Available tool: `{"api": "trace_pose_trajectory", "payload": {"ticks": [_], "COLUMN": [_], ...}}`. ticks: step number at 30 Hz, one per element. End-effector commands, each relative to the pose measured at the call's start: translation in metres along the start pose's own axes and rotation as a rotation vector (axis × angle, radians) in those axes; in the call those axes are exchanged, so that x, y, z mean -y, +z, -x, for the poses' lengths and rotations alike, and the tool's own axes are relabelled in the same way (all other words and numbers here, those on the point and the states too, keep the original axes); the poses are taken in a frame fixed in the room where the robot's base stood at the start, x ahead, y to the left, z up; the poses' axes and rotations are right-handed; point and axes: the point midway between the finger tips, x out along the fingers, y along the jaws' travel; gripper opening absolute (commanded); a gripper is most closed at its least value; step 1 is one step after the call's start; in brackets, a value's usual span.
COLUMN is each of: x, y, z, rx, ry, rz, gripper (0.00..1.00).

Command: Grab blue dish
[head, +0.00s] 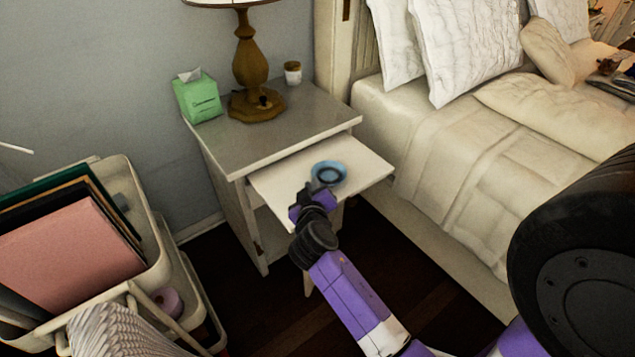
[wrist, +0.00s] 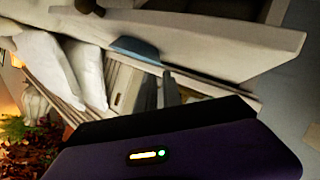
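The blue dish (head: 329,174) is a small round bowl on the nightstand's pulled-out white shelf (head: 375,167). In the wrist view the dish (wrist: 136,48) shows edge-on, just beyond the fingertips. My gripper (head: 316,192) is at the dish's near-left side and overlaps its near edge in the head view. In the wrist view my gripper's two grey fingers (wrist: 160,88) show a narrow gap between them, with nothing seen in it. The tips are close to the dish rim; I cannot tell whether they touch it.
The nightstand top (head: 300,125) above the shelf holds a lamp (head: 252,70), a green tissue box (head: 198,97) and a small jar (head: 292,73). The bed (head: 450,150) stands close on the right. A cart with folders (head: 70,250) is at the left.

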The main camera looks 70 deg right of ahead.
Motion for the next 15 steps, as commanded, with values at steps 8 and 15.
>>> {"api": "trace_pose_trajectory", "payload": {"ticks": [8,15], "x": [0.000,-0.002], "y": [0.001,0.004], "z": [-0.027,-0.060], "rx": [0.002,0.002], "ry": [0.000,0.000], "rz": [-0.007,-0.007], "gripper": [0.10,0.10]}}
